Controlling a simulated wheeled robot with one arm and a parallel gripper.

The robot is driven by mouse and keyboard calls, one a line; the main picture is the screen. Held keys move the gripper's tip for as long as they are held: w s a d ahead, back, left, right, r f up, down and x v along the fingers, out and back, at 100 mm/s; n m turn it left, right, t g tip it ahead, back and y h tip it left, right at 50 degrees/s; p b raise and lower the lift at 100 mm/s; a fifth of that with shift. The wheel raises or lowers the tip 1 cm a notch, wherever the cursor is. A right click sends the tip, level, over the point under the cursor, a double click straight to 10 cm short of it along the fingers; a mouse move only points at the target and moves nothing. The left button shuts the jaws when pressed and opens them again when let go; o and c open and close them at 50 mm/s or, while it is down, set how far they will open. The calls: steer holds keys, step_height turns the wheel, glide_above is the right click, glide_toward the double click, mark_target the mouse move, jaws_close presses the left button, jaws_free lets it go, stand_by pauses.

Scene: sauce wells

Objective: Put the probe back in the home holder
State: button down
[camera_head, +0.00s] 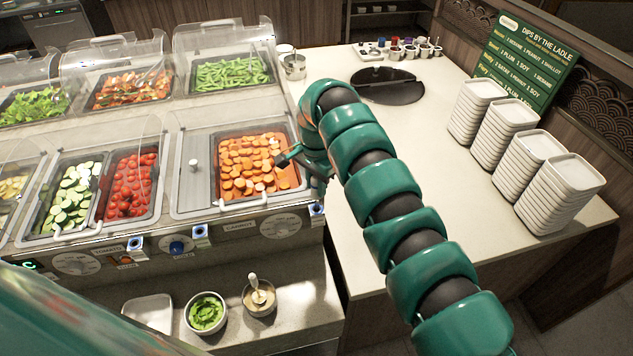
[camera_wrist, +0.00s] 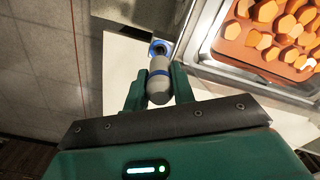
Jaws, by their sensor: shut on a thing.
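The probe (camera_wrist: 158,88) is a grey cylinder with a blue band, seen in the wrist view. My gripper (camera_wrist: 160,78) is shut on it, with one green finger on each side. Its far end lines up with a blue and white holder (camera_wrist: 160,46); I cannot tell whether it is inside. In the head view, my gripper (camera_head: 319,175) is beside the carrot pan's right edge, above a blue and white holder (camera_head: 317,209) on the counter front. The probe is not clear there. Two similar holders (camera_head: 200,232) (camera_head: 135,243) sit farther left.
The carrot pan (camera_head: 218,178) lies left of my gripper, with tomato and cucumber pans beyond. Glass guards (camera_head: 222,45) stand behind. Plate stacks (camera_head: 561,188) stand at the right. A bowl of greens (camera_head: 206,313) and a sauce pot (camera_head: 259,299) rest on the lower shelf.

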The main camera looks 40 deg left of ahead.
steer(key=shift+f+b, duration=1.1)
steer(key=shift+f, duration=1.15)
stand_by(0.6)
steer(key=c, duration=1.1)
jaws_free()
step_height(320, 180, up, 11)
steer(key=b, duration=0.3)
steer(key=shift+a+r, duration=0.1)
steer(key=shift+r, duration=0.05)
step_height(320, 180, up, 6)
steer(key=p, duration=0.5)
glide_above(316, 195)
steer(key=w, duration=0.1)
steer(key=shift+w+a+r, duration=0.1)
steer(key=shift+a, duration=0.25)
